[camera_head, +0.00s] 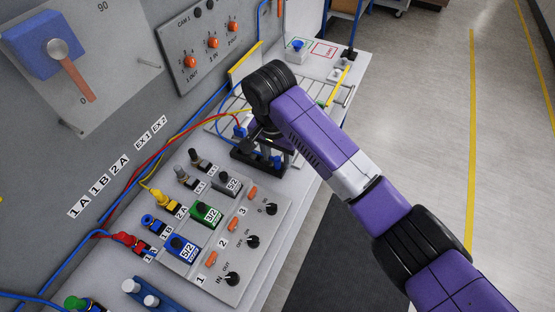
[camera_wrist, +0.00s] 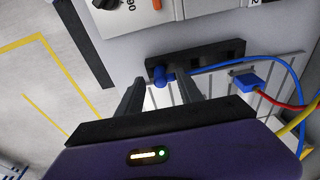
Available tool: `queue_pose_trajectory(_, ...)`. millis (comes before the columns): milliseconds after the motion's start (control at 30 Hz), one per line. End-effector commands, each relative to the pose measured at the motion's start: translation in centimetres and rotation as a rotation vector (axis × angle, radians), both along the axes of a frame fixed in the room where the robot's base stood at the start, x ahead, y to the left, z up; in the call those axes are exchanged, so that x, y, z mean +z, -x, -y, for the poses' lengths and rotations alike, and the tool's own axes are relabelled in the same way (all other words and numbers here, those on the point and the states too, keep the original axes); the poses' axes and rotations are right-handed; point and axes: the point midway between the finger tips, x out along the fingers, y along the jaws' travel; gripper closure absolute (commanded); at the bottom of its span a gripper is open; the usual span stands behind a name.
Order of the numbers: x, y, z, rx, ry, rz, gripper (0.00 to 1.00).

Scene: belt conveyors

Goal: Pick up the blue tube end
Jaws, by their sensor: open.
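A blue cylindrical end (camera_wrist: 159,75), which looks like the blue tube end, is at a black slotted holder (camera_wrist: 222,53). It lies between the two fingers of my open gripper (camera_wrist: 159,82) in the wrist view. I cannot tell whether a finger touches it. A blue tube (camera_wrist: 240,60) runs along the holder and passes out of sight behind the right finger. In the head view the blue end (camera_head: 277,162) shows at the black holder (camera_head: 250,165), just below my gripper (camera_head: 275,148), which is partly hidden by my wrist.
A blue connector (camera_wrist: 249,82) with a red tube (camera_wrist: 285,103) sits beside the holder. A grey valve panel (camera_head: 240,205) with knobs and colored fittings stands in front. A grey upright wall (camera_head: 120,130) borders the left. Floor (camera_head: 420,90) is open at right.

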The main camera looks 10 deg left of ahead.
Motion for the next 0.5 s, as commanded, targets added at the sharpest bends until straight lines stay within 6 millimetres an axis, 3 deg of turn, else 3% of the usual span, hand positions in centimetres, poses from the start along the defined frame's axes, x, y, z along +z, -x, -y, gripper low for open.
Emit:
queue_pose_trajectory(100, -0.97, -0.09, 0.06, 0.0, 0.0, 0.0, 0.57)
queue_pose_trajectory(367, -1.21, -0.14, 0.01, 0.001, -0.001, 0.002, 0.57)
queue_pose_trajectory(500, -1.2, -0.14, 0.01, 0.001, -0.001, 0.002, 0.84)
